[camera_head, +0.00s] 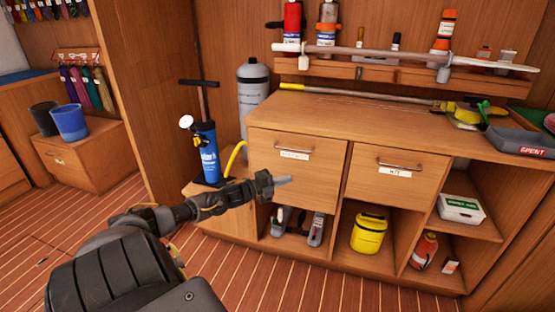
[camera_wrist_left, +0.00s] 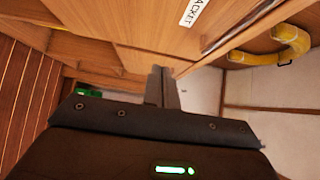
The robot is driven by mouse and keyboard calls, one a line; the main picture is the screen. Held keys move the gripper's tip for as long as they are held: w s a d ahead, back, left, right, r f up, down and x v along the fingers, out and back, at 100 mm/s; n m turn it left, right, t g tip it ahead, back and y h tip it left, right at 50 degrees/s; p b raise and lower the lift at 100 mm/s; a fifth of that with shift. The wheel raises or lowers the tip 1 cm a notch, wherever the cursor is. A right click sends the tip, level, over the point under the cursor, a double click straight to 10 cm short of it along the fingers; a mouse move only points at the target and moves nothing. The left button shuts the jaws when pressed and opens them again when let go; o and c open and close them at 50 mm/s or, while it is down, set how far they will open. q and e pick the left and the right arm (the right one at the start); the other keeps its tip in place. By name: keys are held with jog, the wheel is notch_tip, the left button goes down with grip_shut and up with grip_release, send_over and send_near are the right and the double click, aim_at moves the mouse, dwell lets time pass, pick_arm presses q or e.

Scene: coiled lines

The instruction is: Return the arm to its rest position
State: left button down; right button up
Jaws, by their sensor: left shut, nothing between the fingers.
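My left arm comes in from the lower left in the head view. Its gripper (camera_head: 283,181) points right, in front of the lower part of the left drawer (camera_head: 291,165). The fingers are shut with nothing between them. In the left wrist view the closed fingers (camera_wrist_left: 163,87) stand together at the middle, with wood panels and a drawer label beyond. My right gripper is not in either view.
A blue pump (camera_head: 204,150) with a yellow hose stands left of the drawers. A grey cylinder (camera_head: 253,95) is behind it. A yellow container (camera_head: 369,233) and a red bottle (camera_head: 424,250) sit in the lower compartments. The striped floor (camera_head: 60,225) at the left is clear.

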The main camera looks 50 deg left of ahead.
pick_arm(q)
jog(key=shift+v, duration=1.2)
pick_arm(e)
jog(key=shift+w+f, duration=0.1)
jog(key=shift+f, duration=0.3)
